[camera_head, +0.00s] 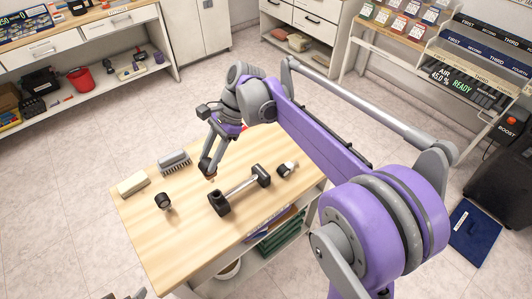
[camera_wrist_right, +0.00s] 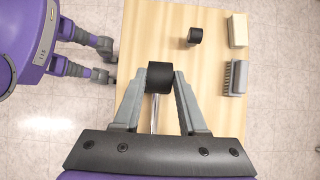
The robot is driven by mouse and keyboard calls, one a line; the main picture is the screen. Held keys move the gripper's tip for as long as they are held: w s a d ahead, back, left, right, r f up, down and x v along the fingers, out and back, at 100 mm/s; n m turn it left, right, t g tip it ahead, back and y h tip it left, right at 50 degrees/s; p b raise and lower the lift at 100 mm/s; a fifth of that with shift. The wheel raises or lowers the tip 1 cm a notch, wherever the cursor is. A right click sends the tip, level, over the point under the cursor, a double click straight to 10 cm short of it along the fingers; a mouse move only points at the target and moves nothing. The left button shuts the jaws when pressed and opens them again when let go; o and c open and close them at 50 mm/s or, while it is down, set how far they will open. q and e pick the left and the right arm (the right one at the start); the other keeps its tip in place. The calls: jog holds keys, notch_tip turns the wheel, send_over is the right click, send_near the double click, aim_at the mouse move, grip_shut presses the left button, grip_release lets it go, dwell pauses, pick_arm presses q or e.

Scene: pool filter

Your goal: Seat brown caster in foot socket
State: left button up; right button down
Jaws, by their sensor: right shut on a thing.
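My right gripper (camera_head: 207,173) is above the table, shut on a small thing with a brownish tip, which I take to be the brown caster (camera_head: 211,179). On the table a metal bar lies between a black foot block (camera_head: 219,203) and a black end block (camera_head: 262,175). The socket opening is not clear. Grey parts at the bottom edge (camera_head: 138,293) may be my left gripper; its jaws are unclear.
A black wheel-like caster (camera_head: 163,202), a white block (camera_head: 133,183) and a grey brush (camera_head: 174,161) are on the left of the wooden table (camera_head: 180,240). A black-and-white caster (camera_head: 287,169) lies to the right of the bar. Bare tabletop lies in front.

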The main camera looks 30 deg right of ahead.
pick_arm(q)
jog(key=shift+f, duration=0.2)
pick_arm(e)
jog(key=shift+w+f, duration=0.1)
jog(key=shift+f, duration=0.25)
pick_arm(q)
jog(key=shift+f, duration=0.1)
pick_arm(e)
jog(key=shift+f, duration=0.15)
jog(key=shift+f+b, duration=1.55)
jog(key=shift+f, duration=0.9)
pick_arm(q)
jog(key=f, duration=0.2)
jog(key=s+f, duration=0.1)
jog(key=f, duration=0.1)
jog(key=shift+s, duration=0.1)
pick_arm(e)
jog(key=shift+f, duration=0.15)
pick_arm(q)
jog(key=shift+s+f+g+b, duration=0.15)
jog(key=shift+f+b, duration=0.55)
jog(key=shift+s+f+g+b, duration=0.15)
jog(key=shift+f+b, duration=0.55)
pick_arm(e)
jog(key=shift+f, duration=2.1)
jog(key=shift+c, duration=1.9)
grip_release()
